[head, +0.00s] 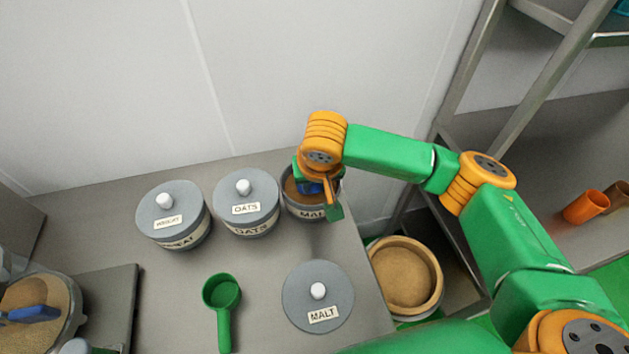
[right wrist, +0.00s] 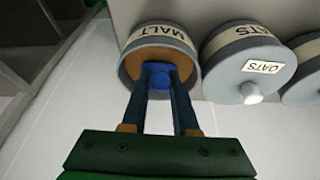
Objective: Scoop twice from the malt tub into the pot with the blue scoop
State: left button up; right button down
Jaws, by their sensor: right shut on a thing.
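The grey malt tub (head: 306,209) stands open at the back right of the table, with brown contents; it also shows in the right wrist view (right wrist: 190,73). My right gripper (head: 327,190) is over the tub's mouth, shut on the blue scoop (head: 309,187). In the right wrist view the scoop (right wrist: 160,78) shows between the fingers at the tub's opening; its bowl is mostly hidden, so I cannot tell whether it is loaded. A round vessel with tan contents (head: 57,292), perhaps the pot, is cut off at the left edge, with a blue implement (head: 33,314) across it.
The malt lid (head: 300,282) and a green scoop (head: 222,293) lie at the front. Lidded oats (head: 258,222) and wheat (head: 184,233) tubs stand left of the malt tub. A round bin (head: 439,265) is beyond the table's right edge, near a shelf rack. The table's middle is clear.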

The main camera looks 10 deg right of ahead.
pick_arm(q)
notch_tip(320, 180, up, 7)
jog(key=p, duration=0.6)
pick_arm(e)
notch_tip(320, 180, up, 5)
jog(key=shift+r, duration=0.1)
jog(key=shift+r+t+b, duration=0.3)
jog(key=shift+t, duration=0.6)
jog(key=shift+r+t+b, duration=0.25)
jog(key=shift+t+b, duration=0.15)
jog(key=shift+t, duration=0.3)
jog(key=shift+s+r+t+b, duration=0.1)
jog(key=shift+r+t+b, duration=0.55)
jog(key=shift+t+b, duration=0.4)
jog(key=shift+r+t+h+b, duration=0.3)
jog(key=shift+r+t+b, duration=0.35)
jog(key=shift+t+b, duration=0.45)
jog(key=shift+r+t, duration=0.2)
jog(key=shift+t, duration=0.05)
pick_arm(q)
notch_tip(320, 180, down, 6)
pick_arm(e)
jog(key=shift+r, duration=0.3)
pick_arm(q)
jog(key=shift+f, duration=0.1)
